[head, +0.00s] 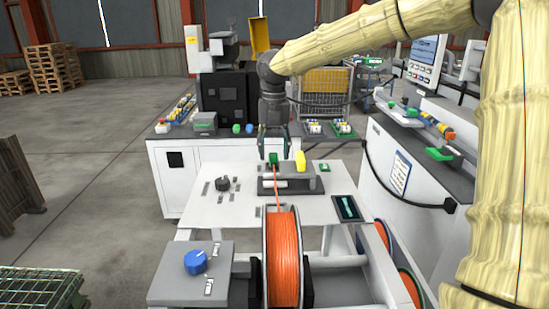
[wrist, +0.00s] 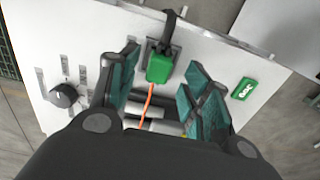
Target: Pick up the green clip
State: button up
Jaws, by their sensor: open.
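A green clip-like block (wrist: 160,66) with an orange strand running from it stands on a grey block on the white table. In the head view this green piece (head: 273,158) is below and between my fingers. My gripper (head: 272,150) is open above the table, fingers pointing down. In the wrist view my gripper (wrist: 163,85) has its teal-padded fingers on either side of the green block, with visible gaps. I cannot tell whether the fingertips are level with it. A flat green labelled plate (wrist: 244,91) lies to the right, apart from the fingers.
A yellow piece (head: 300,159) stands right beside the green block. A black knob (head: 222,184) and grey strips are on the table's left. A dark tray (head: 347,208) lies front right. A large orange spool (head: 283,258) stands in front.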

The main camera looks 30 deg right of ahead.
aim_at(274, 154)
jog(key=shift+w+a+f, duration=0.1)
jog(key=shift+w+f, duration=0.1)
jog(key=shift+f, duration=0.85)
jog(key=shift+f+p, duration=0.3)
jog(key=shift+f, duration=0.05)
jog(key=shift+s, duration=0.15)
grip_shut()
jog(key=shift+r, duration=0.15)
notch_tip(274, 154, up, 10)
jog(key=b, duration=0.3)
